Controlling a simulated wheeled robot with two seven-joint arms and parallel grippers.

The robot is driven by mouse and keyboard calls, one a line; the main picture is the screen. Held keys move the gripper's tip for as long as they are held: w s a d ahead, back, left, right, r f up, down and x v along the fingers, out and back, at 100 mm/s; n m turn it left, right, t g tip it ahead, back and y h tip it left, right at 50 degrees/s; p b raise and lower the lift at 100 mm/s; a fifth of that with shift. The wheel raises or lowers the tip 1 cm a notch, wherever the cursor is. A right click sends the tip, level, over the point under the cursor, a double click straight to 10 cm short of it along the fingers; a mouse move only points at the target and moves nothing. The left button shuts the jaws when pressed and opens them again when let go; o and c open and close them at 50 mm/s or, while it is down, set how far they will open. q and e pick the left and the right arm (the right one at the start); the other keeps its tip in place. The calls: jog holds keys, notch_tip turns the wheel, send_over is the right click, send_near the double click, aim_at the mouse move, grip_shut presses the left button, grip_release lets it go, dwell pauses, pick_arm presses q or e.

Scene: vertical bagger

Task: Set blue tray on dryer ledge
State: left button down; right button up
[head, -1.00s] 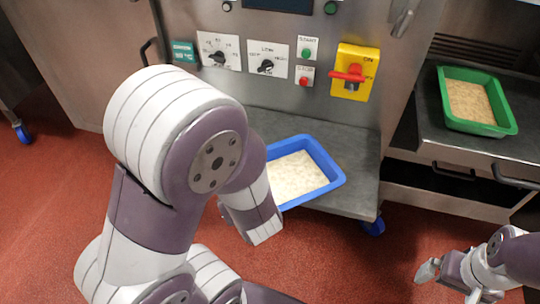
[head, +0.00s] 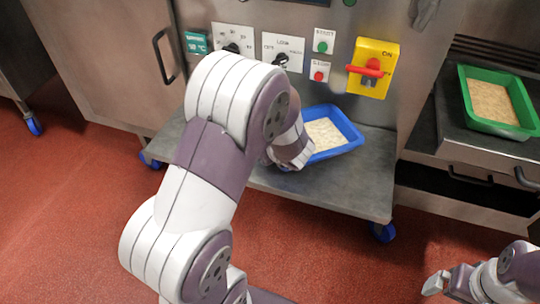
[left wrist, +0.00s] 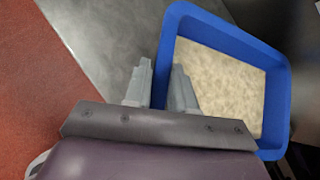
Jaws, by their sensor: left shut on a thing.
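The blue tray (head: 350,133), filled with a pale grainy material, is over the grey dryer ledge (head: 345,190) below the control panel. My left gripper (head: 298,160) is at the tray's near-left side, with its fingertips mostly hidden by my arm in the head view. In the left wrist view, the left gripper (left wrist: 162,85) has its fingers on either side of the wall of the blue tray (left wrist: 172,40). I cannot tell whether the tray's underside touches the ledge. My right gripper (head: 440,283) is empty at the lower right, away from the tray.
A green tray (head: 512,130) with similar contents stands on a counter at the right. The panel above the ledge carries dials, buttons and a red switch (head: 369,70) on a yellow plate. The ledge's front right is bare.

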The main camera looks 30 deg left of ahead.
pick_arm(q)
notch_tip(320, 180, down, 4)
jog(key=shift+w+r+b, duration=0.1)
jog(key=shift+b, duration=0.35)
jog(key=shift+w, duration=0.15)
jog(key=c, duration=0.9)
grip_release()
jog(key=shift+c, duration=0.2)
